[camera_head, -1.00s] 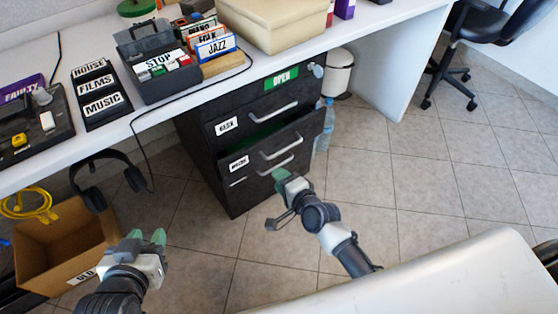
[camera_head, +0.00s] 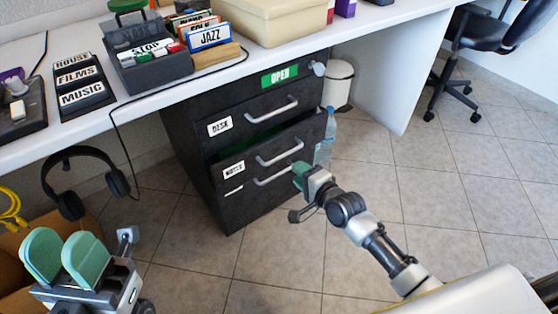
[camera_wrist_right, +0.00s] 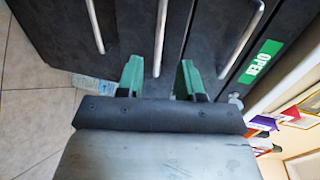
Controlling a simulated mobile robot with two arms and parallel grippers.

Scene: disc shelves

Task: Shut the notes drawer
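The notes drawer (camera_head: 308,138) is the middle drawer of the black cabinet, marked by a white label (camera_head: 233,170). It stands partly out, with a dark green interior showing behind its front. Its silver handle (camera_head: 280,152) is bare. My right gripper (camera_head: 300,172) is in front of the cabinet, near the right end of the lower handles. In the right wrist view its green fingers (camera_wrist_right: 160,78) are apart, with a handle (camera_wrist_right: 161,35) running between them; contact cannot be told. My left gripper (camera_head: 65,258) is at the lower left, fingers apart and empty.
The upper drawer (camera_head: 268,118) looks shut, under a green OPEN sign (camera_head: 280,75). A plastic bottle (camera_head: 325,135) and white bin (camera_head: 338,84) stand right of the cabinet. Headphones (camera_head: 70,200) hang under the desk at left.

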